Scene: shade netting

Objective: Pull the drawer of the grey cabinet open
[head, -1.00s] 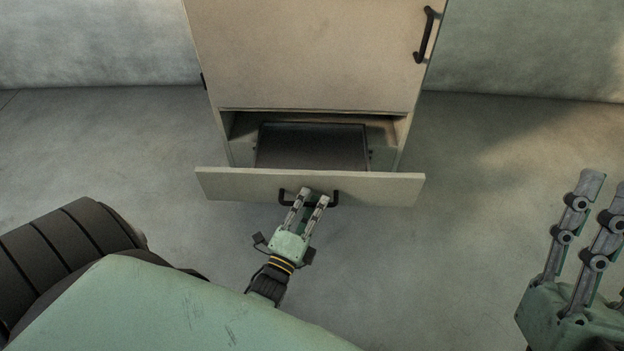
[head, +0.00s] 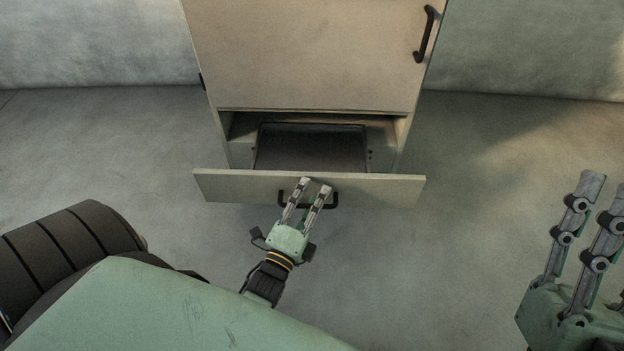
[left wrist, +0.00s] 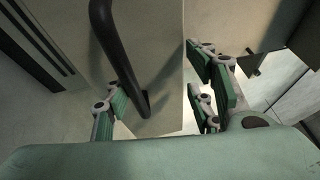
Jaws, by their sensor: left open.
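The grey cabinet (head: 310,55) stands ahead of me in the head view. Its bottom drawer (head: 235,187) is pulled out, with a gap behind its front panel and a dark tray-like inside showing. The drawer's black handle (head: 333,200) is on the front panel; it also shows large in the left wrist view (left wrist: 118,50). My left gripper (head: 318,185) is open at the handle, its fingers over the bar and near the panel top. In the left wrist view the handle passes between the spread fingers; contact is unclear. My right gripper (head: 606,185) is at the right edge, fingers apart, away from the cabinet.
The cabinet's upper door (head: 300,50) is closed, with a black vertical handle (head: 426,35) at its right. The concrete floor (head: 480,200) is bare on both sides of the cabinet. A pale wall (head: 90,40) stands behind.

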